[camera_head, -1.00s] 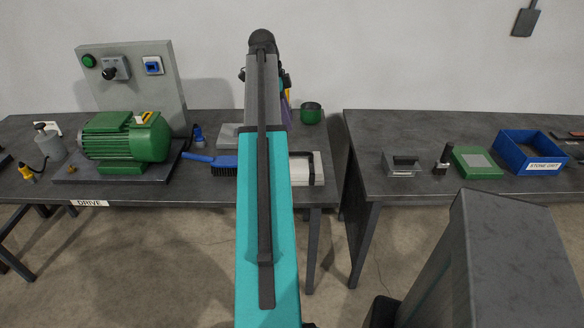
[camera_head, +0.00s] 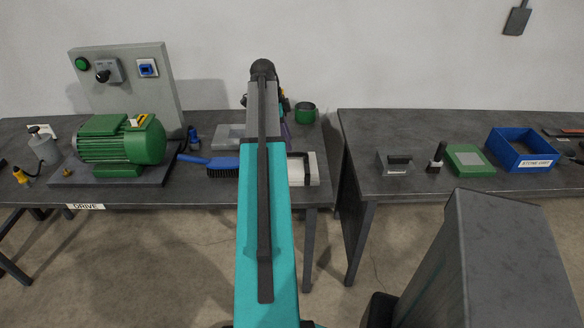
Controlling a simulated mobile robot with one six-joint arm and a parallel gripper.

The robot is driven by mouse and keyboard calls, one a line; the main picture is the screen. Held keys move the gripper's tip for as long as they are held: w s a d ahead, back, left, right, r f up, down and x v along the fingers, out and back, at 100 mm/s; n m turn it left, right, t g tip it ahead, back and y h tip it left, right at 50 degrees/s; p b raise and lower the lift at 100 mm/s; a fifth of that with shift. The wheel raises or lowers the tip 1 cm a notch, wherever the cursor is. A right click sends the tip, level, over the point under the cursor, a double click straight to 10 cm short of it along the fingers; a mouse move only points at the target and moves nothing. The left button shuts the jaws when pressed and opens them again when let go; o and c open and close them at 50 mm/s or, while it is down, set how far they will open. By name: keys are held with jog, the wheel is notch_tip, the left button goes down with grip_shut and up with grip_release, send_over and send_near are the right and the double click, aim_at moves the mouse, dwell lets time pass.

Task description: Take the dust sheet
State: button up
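I cannot pick out a dust sheet for certain. A narrow purple thing (camera_head: 287,131) shows just right of my arm at the back of the left bench; most of it is hidden and I cannot tell what it is. A pale flat block with a black strap or handle (camera_head: 311,170) lies at the bench's right end, partly behind my arm. My arm reaches forward over this bench. Only dark wrist parts peek out at its right side; my gripper's fingers are hidden behind the arm, so any hold is hidden too.
The left bench (camera_head: 215,187) bears a green motor (camera_head: 121,143), a blue-handled brush (camera_head: 212,165) and a green cup (camera_head: 305,112). A gap separates it from the right bench (camera_head: 400,125), which bears a green box (camera_head: 469,160) and a blue bin (camera_head: 522,150).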

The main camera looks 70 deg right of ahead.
jog(key=shift+s+f, duration=0.1)
jog(key=shift+f, duration=0.25)
jog(key=shift+f, duration=0.1)
jog(key=p, duration=0.2)
send_over(293, 164)
jog(key=shift+w+d+f, duration=0.1)
jog(key=shift+w+f, duration=0.15)
jog(key=shift+f, duration=0.95)
jog(key=shift+w+d+f, duration=0.1)
jog(key=shift+w+f, duration=0.1)
jog(key=shift+f, duration=1)
jog(key=shift+c, duration=0.3)
grip_shut()
